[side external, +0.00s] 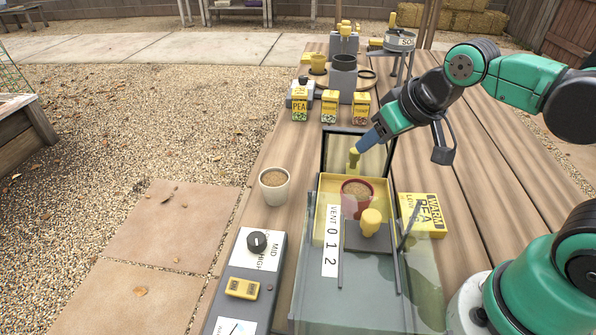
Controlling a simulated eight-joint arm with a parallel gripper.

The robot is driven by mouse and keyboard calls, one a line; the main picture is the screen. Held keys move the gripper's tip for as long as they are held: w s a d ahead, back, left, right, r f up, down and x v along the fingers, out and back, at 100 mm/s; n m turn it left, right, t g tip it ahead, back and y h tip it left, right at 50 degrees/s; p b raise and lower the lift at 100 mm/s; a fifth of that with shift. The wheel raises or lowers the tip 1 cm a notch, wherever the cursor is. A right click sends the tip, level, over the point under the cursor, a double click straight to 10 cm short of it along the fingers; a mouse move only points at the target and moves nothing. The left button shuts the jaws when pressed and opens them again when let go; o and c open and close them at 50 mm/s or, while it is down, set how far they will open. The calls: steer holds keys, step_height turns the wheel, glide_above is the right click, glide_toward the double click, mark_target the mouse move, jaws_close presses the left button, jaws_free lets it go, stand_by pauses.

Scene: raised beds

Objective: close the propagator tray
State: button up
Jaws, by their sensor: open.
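The propagator tray (337,184) is yellow and stands out from the far end of the propagator (378,290), which has a clear cover and a grey top. A red-brown pot (350,188) of soil sits in the tray, partly behind the clear cover. A dark-framed clear panel (376,157) stands upright at the tray's far end. A yellow handle (354,161) shows at this panel. My gripper (361,147) is open and points down at the handle, very close to it. I cannot tell whether they touch, and its fingertips are hard to make out.
A yellow seed box (421,215) lies right of the tray. A pale soil-filled pot (274,186) and a control box with a dial (257,242) stand left. Several seed packets (330,106) and a grey pot (343,75) stand beyond. A yellow knob (371,221) tops the propagator.

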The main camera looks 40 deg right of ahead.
steer(key=w+d+m, duration=0.1)
steer(key=w+d+r+m+g, duration=0.1)
steer(key=w, duration=0.1)
steer(key=shift+w+d+h, duration=0.1)
steer(key=shift+h, duration=0.3)
jaws_close()
steer(key=m+g+h, duration=0.1)
steer(key=m+g, duration=0.1)
steer(key=m, duration=0.2)
glide_above(356, 165)
steer(key=w+d, duration=0.1)
steer(key=d, duration=0.1)
steer(key=f, duration=0.1)
steer(key=x, duration=1)
steer(key=shift+a+f, duration=0.15)
steer(key=shift+f, duration=0.05)
steer(key=shift+g, duration=0.3)
steer(key=s+a, duration=0.5)
steer(key=s, duration=0.1)
steer(key=shift+a, duration=0.4)
steer(key=shift+r, duration=0.1)
